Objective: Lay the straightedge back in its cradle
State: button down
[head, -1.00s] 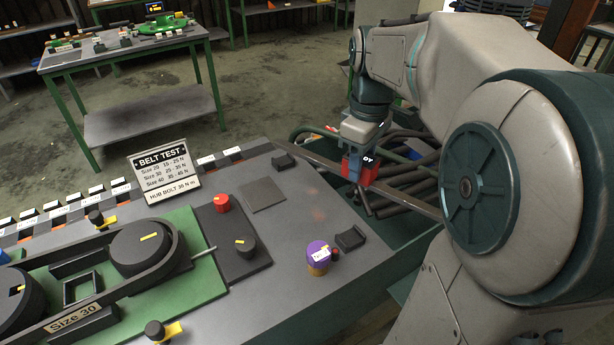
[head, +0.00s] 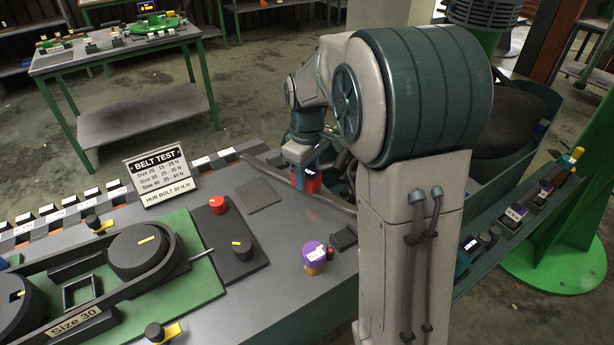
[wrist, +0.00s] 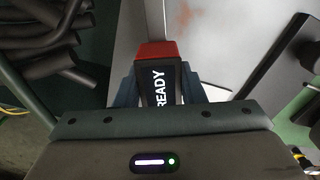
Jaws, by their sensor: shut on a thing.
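The straightedge is a long thin grey bar (head: 333,199) with a red block as its grip (head: 312,184). My gripper (head: 306,178) is shut on this red block. In the wrist view the block (wrist: 157,50) sits between the fingers, with a dark "READY" label facing the camera. The bar runs slantwise along the table's right edge; its near end is hidden behind my arm. One dark cradle block (head: 343,237) stands on the table near the purple-topped cylinder, beside the bar. The far cradle block is not clearly visible. I cannot tell whether the bar touches the table.
A "BELT TEST" sign (head: 160,177) and a red button (head: 217,204) are farther left. Dark tubes (wrist: 50,50) lie beyond the table edge.

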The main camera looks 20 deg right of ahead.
jog(key=shift+f, duration=0.65)
jog(key=shift+f+b, duration=0.45)
jog(key=shift+f, duration=0.2)
jog(key=c, duration=0.9)
grip_release()
jog(key=shift+r, duration=0.1)
